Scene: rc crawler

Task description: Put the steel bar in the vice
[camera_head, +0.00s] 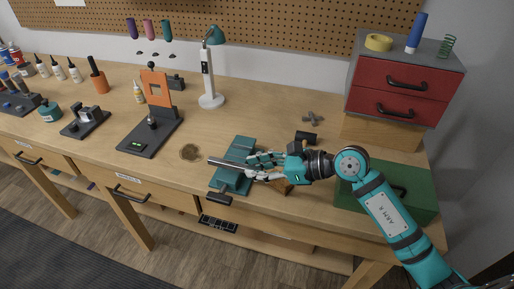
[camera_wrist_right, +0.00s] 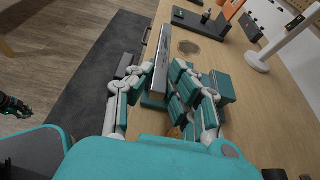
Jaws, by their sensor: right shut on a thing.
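The steel bar (camera_head: 222,162) is a grey, straight bar, held roughly level, its free end pointing left. My right gripper (camera_head: 256,164) is shut on its other end; the bar also shows between the fingers in the right wrist view (camera_wrist_right: 162,55). The teal vice (camera_head: 231,178) is on the bench near the front edge, and the bar crosses over its middle. In the right wrist view, part of the vice (camera_wrist_right: 224,88) shows right of the fingers. I cannot tell whether the bar sits between the jaws. A dark gripper, seemingly my left (camera_wrist_right: 14,105), shows at the left edge.
A round brown patch (camera_head: 190,152) lies left of the vice. A black stand with an orange plate (camera_head: 157,88) and a lamp (camera_head: 211,101) stand farther back. A green box (camera_head: 400,195) and red drawers (camera_head: 400,95) are at the right. The bench between lamp and vice is clear.

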